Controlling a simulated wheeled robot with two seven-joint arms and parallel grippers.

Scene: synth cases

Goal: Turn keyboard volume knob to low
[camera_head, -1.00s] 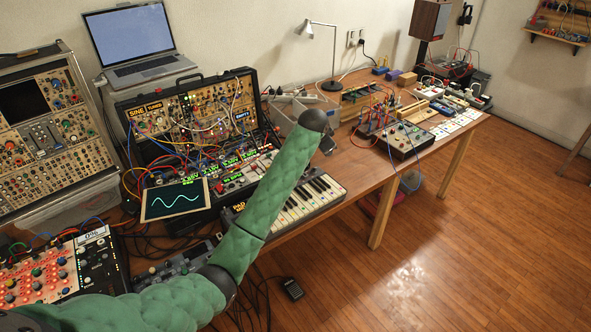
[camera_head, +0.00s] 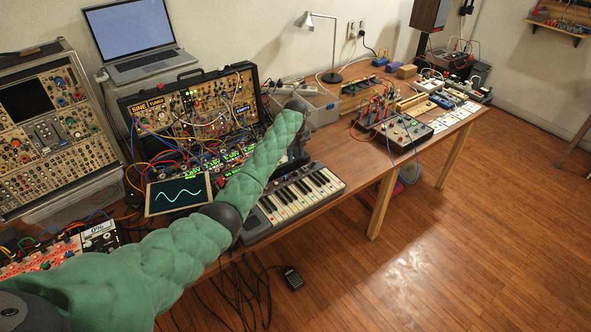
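The small keyboard (camera_head: 305,196) with black and white keys sits at the front edge of the wooden table. My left arm crosses over its left and back part, so the control panel is mostly hidden and I cannot make out the volume knob or its setting. The dark end of my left arm, with the gripper (camera_head: 299,142), is above and behind the keyboard's back edge. The gripper is mostly hidden by the arm, and I cannot tell whether its fingers are open or touch anything. My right gripper is not in view.
A synth case (camera_head: 190,112) with many patch cables and a small screen (camera_head: 178,194) showing a wave stand left of the keyboard. A grey box (camera_head: 322,112) is behind it. A black knob box (camera_head: 405,133) stands to the right, with bare table between.

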